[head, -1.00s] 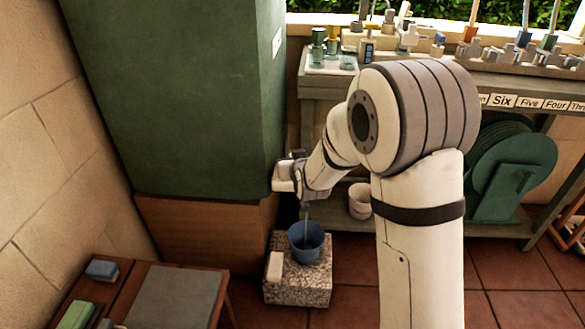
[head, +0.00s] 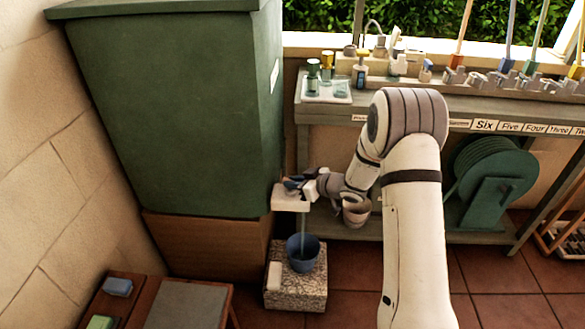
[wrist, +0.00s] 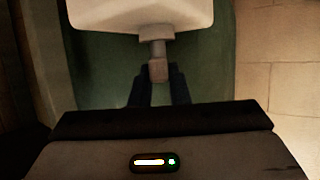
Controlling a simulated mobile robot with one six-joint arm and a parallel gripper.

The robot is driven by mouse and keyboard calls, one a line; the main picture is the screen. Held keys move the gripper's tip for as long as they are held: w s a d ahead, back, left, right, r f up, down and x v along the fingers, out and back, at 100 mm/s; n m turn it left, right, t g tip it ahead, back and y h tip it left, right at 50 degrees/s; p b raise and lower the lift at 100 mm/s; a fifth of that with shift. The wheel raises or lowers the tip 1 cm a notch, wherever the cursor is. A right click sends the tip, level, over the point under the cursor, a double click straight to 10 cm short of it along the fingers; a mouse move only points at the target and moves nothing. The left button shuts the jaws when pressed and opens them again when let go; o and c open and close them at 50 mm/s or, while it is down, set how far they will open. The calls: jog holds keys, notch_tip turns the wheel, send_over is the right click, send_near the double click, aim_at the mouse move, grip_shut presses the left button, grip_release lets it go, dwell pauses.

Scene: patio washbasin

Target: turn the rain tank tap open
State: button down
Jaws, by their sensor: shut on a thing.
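The large green rain tank (head: 180,110) stands at the left of the head view on a wooden base. Its pale tap (head: 291,199) sticks out at the lower right corner. In the wrist view the tap's pale body (wrist: 140,12) is at the top, with a short grey-brown handle (wrist: 157,70) below it. My gripper (head: 300,186) reaches the tap from the right. In the wrist view my gripper (wrist: 158,88) has its dark fingers shut on the handle's end.
A bench (head: 400,108) with bottles and taps is behind my arm. A low table (head: 180,305) is at front left.

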jog(key=n+g+p, duration=0.1)
jog(key=n+g+y+p, duration=0.1)
jog(key=g+p, duration=0.1)
jog(key=shift+w+d+r+n+y+p, duration=0.15)
jog(key=shift+w+r+n+y+p, duration=0.15)
jog(key=shift+n, duration=0.1)
jog(key=shift+w+f+n+g+y+p, duration=0.1)
jog(key=shift+n+g+y+p, duration=0.05)
jog(key=shift+n+g+p, duration=0.6)
jog(key=shift+f+n+g+y+p, duration=0.15)
jog(key=shift+n+g+p, duration=0.35)
jog(key=shift+n+g, duration=0.35)
jog(key=shift+g, duration=0.4)
jog(key=c, duration=1.4)
grip_release()
jog(key=shift+p+v, duration=0.55)
jog(key=shift+v, duration=3.3)
